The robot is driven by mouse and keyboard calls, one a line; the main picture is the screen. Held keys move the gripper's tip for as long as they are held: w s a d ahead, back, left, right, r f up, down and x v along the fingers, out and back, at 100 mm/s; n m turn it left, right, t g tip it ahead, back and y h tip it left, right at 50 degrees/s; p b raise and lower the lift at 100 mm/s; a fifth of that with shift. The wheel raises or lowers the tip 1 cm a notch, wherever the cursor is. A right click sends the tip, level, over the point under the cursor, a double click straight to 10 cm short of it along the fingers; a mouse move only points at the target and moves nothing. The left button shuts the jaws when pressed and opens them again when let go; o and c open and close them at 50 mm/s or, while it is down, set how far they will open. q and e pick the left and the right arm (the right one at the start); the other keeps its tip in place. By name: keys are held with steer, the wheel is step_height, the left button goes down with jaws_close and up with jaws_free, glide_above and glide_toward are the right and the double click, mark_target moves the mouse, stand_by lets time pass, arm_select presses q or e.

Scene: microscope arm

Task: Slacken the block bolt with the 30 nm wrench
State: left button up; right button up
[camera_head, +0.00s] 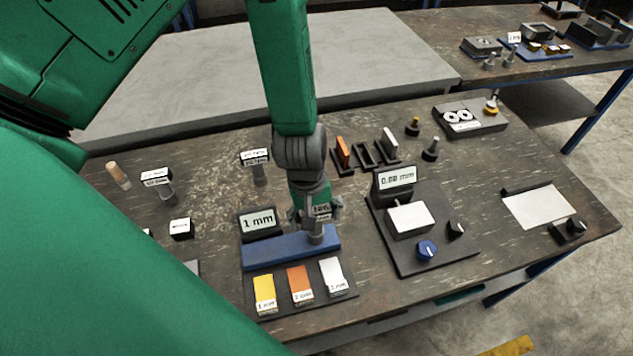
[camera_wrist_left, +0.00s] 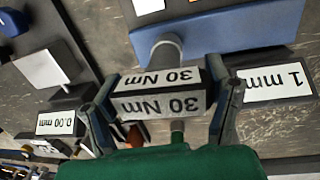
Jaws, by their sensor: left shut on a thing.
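My left gripper (camera_head: 315,212) is shut on the 30 Nm wrench (camera_head: 320,232), above the blue block (camera_head: 268,253). In the left wrist view, the wrench's label box (camera_wrist_left: 160,92) reads "30 Nm" and sits between the two fingers of the left gripper (camera_wrist_left: 165,100). The wrench's grey round shaft (camera_wrist_left: 165,48) points down at the blue block (camera_wrist_left: 225,28), near its right end in the head view. The block bolt is hidden under the wrench, and I cannot tell how far the wrench is seated on it. My right gripper is not in view.
A "1 mm" sign (camera_head: 259,222) stands behind the block; a tray with yellow, orange and white gauges (camera_head: 300,285) lies in front. A "0.00 mm" gauge device (camera_head: 397,180) is to the right. Two other labelled wrenches (camera_head: 157,180) (camera_head: 257,165) stand at the left.

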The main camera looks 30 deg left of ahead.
mark_target(318, 209)
arm_select(q)
steer(key=shift+r, duration=3.1)
